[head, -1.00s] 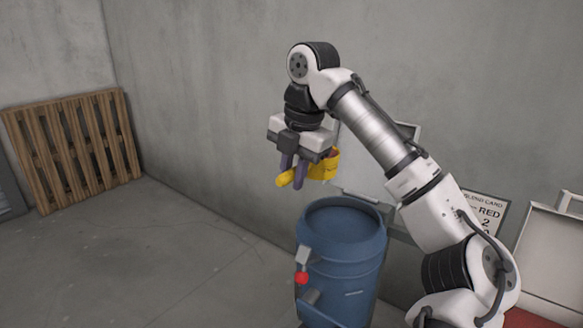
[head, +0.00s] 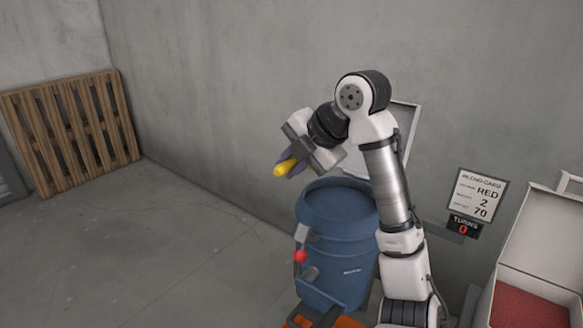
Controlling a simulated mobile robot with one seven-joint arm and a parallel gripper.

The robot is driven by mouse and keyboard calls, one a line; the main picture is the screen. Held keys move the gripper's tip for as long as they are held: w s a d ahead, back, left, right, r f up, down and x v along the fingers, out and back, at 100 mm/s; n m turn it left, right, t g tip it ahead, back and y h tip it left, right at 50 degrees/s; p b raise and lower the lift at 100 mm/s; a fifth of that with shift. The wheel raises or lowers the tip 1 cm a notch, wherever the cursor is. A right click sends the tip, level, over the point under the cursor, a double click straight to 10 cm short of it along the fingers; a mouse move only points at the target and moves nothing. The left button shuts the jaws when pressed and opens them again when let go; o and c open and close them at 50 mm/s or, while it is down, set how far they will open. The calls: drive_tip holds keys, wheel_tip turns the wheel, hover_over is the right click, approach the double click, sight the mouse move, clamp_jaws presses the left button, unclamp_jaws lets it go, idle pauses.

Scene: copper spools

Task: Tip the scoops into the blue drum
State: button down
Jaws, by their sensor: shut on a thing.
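The blue drum (head: 345,255) stands upright with its top open, in the middle of the head view. My gripper (head: 290,162) is tilted, above and to the left of the drum's rim. It is shut on the yellow handle of the scoop (head: 284,168). The scoop's bowl is hidden behind my gripper, so I cannot tell its tilt or what is in it.
A blend card (head: 478,197) on the wall reads RED, 2, 70. A turns counter (head: 463,226) below it reads 0. An open white bin (head: 540,245) with red material (head: 530,308) stands at the right. A wooden pallet (head: 75,130) leans at the left. The floor between is clear.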

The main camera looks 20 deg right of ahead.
drive_tip(key=shift+s+d+f+t+b, duration=0.1)
drive_tip(key=shift+f+t+b, duration=0.25)
drive_tip(key=shift+b, duration=0.5)
drive_tip(key=s+f+t+y+b, duration=0.1)
drive_tip(key=t+y+b, duration=0.2)
drive_tip(key=b, duration=0.5)
drive_tip(key=s+d+f+t+y+b, duration=0.1)
drive_tip(key=t+b, duration=0.3)
drive_tip(key=b, duration=0.4)
drive_tip(key=d+f+t+y+b, duration=0.1)
drive_tip(key=f+t+y+b, duration=0.1)
drive_tip(key=b, duration=0.6)
drive_tip(key=shift+s+f+t+y, duration=0.2)
drive_tip(key=shift+t+y, duration=0.15)
drive_tip(key=shift+y, duration=0.3)
drive_tip(key=shift+s+f+t+y, duration=0.2)
drive_tip(key=shift+t+y, duration=0.1)
drive_tip(key=shift+y, duration=0.35)
drive_tip(key=shift+d+r, duration=0.1)
drive_tip(key=shift+s+a+r+p, duration=0.5)
drive_tip(key=shift+s+a+r, duration=0.25)
drive_tip(key=shift+r, duration=0.6)
drive_tip(key=shift+s+a+r+p, duration=0.5)
drive_tip(key=shift+a+r, duration=0.3)
drive_tip(key=shift+r, duration=0.55)
drive_tip(key=shift+s+a+r+p, duration=0.45)
drive_tip(key=shift+s+a+r, duration=0.3)
drive_tip(key=shift+r, duration=0.6)
drive_tip(key=shift+w, duration=0.1)
